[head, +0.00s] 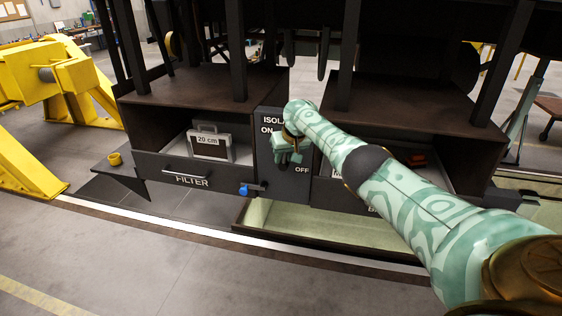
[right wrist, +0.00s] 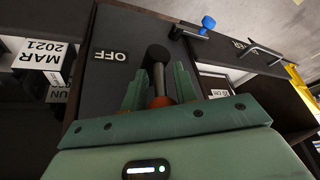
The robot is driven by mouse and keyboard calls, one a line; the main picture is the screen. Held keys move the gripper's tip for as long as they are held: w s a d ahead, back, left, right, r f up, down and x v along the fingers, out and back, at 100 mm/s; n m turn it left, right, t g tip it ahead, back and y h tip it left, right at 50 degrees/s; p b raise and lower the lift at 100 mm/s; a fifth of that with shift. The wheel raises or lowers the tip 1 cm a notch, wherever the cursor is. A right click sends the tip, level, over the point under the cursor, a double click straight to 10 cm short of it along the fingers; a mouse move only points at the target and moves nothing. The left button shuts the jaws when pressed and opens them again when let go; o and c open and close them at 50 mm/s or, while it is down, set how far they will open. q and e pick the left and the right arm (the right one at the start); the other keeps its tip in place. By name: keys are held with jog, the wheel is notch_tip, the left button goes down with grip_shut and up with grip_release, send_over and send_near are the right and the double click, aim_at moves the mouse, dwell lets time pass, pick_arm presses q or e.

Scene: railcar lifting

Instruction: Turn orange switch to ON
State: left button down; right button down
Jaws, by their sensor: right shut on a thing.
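The switch panel (head: 270,180) is a dark plate between two compartments of the railcar. It has white ON and OFF lettering, with ON at the upper left and OFF at the lower right. My right gripper (head: 287,157) is in front of the panel and hides the switch in the head view. In the right wrist view my right gripper (right wrist: 158,82) is shut on the orange switch (right wrist: 160,101), its fingers on both sides. A dark rounded part (right wrist: 157,54) shows beyond the fingertips, near the OFF label (right wrist: 110,56). My left gripper is not in view.
A drawer marked FILTER (head: 190,178) holds a box labelled 20 cm (head: 210,146). A blue knob (head: 245,189) sits low beside the panel. A yellow frame (head: 75,75) stands at the left. The floor in front is clear.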

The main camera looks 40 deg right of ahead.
jog(key=shift+w+a+g, duration=0.15)
jog(key=shift+a+g, duration=0.05)
jog(key=shift+g, duration=0.1)
jog(key=shift+h+b, duration=0.3)
jog(key=shift+b, duration=0.1)
jog(key=c, duration=1.5)
grip_release()
jog(key=shift+o, duration=0.2)
jog(key=shift+w, duration=0.2)
jog(key=shift+f, duration=0.1)
jog(key=p+v, duration=0.9)
jog(key=v, duration=0.7)
jog(key=shift+w+r+p, duration=0.2)
jog(key=shift+r+p, duration=0.05)
jog(key=shift+p, duration=0.05)
jog(key=shift+a, duration=0.1)
